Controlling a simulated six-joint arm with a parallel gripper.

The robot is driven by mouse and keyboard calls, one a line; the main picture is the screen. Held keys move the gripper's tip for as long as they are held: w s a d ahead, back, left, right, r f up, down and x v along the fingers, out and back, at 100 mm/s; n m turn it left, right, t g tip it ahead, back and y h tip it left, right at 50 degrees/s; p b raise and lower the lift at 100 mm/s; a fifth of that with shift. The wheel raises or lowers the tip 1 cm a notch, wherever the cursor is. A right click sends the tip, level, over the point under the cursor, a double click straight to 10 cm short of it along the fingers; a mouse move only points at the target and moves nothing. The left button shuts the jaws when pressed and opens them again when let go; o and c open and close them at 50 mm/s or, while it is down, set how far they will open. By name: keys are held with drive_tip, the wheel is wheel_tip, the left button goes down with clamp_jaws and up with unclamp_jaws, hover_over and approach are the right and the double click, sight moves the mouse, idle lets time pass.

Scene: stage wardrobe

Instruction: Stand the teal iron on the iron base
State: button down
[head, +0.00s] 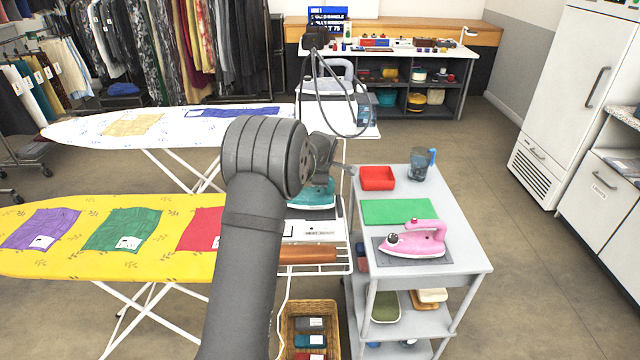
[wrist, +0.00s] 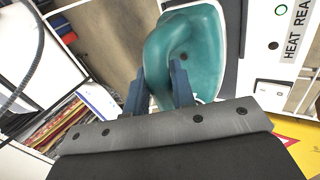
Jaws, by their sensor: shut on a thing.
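The teal iron (head: 316,197) is in my gripper, partly hidden behind my arm in the head view. In the wrist view, the two fingers of my gripper (wrist: 160,85) close around the handle of the teal iron (wrist: 205,45). The iron base (head: 300,230) is the white unit with a dark plate and a front label, at the end of the yellow ironing board; my arm hides its left part. Its panel (wrist: 266,48) with a "HEAT REA" label and a green light shows right of the iron. I cannot tell whether the iron touches the base.
A grey trolley (head: 470,262) on the right bears a pink iron (head: 415,243) on a grey mat, a green mat (head: 385,211), a red tray (head: 377,178) and a blue-grey jug (head: 418,165). A wicker basket (head: 325,309) stands below. A white ironing board (head: 75,131) lies behind.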

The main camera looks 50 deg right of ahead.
drive_tip(key=shift+f, duration=1.05)
drive_tip(key=shift+f, duration=0.15)
drive_tip(key=c, duration=1.2)
unclamp_jaws()
drive_tip(key=shift+s+a+r, duration=0.15)
drive_tip(key=shift+s+r, duration=0.05)
drive_tip(key=shift+r, duration=0.25)
drive_tip(key=v, duration=1.1)
